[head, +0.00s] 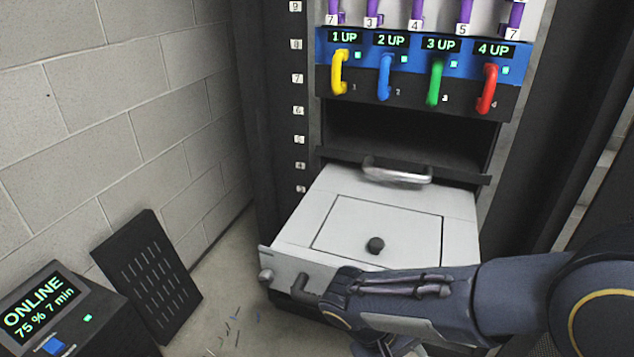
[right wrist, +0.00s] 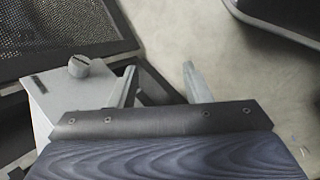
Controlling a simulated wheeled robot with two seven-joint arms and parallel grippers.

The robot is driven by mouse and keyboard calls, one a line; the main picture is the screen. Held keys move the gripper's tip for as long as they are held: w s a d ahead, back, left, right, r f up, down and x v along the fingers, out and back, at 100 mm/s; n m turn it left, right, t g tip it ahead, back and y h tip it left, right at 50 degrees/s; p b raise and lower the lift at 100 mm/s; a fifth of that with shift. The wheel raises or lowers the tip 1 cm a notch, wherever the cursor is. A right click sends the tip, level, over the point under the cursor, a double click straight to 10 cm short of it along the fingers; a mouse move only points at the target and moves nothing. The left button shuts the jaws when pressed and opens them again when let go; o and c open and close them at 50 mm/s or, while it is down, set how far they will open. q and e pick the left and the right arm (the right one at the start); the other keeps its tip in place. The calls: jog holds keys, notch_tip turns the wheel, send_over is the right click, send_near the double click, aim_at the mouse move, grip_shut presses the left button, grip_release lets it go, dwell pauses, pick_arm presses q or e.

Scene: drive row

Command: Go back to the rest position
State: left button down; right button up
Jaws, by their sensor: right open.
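My right arm comes in from the right in the head view, across the front of a pulled-out light grey drawer (head: 300,230). In the head view the arm hides part of the drawer's front. My left gripper is not in view.
A black rack (head: 270,120) holds the drawer below a row of coloured handles (head: 384,77). A slotted dark panel (head: 150,275) leans by the brick wall. A status box (head: 50,310) reads "ONLINE 75 % 7 min". Small scraps (head: 235,315) lie on the floor.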

jog(key=s+d+r+m+t+y, duration=0.6)
jog(key=s+y, duration=0.3)
jog(key=y, duration=0.1)
pick_arm(q)
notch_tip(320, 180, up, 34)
jog(key=p, duration=3.4)
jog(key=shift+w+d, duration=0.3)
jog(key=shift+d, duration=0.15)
pick_arm(e)
notch_tip(320, 180, up, 35)
jog(key=shift+w+f, duration=0.2)
jog(key=shift+w, duration=0.05)
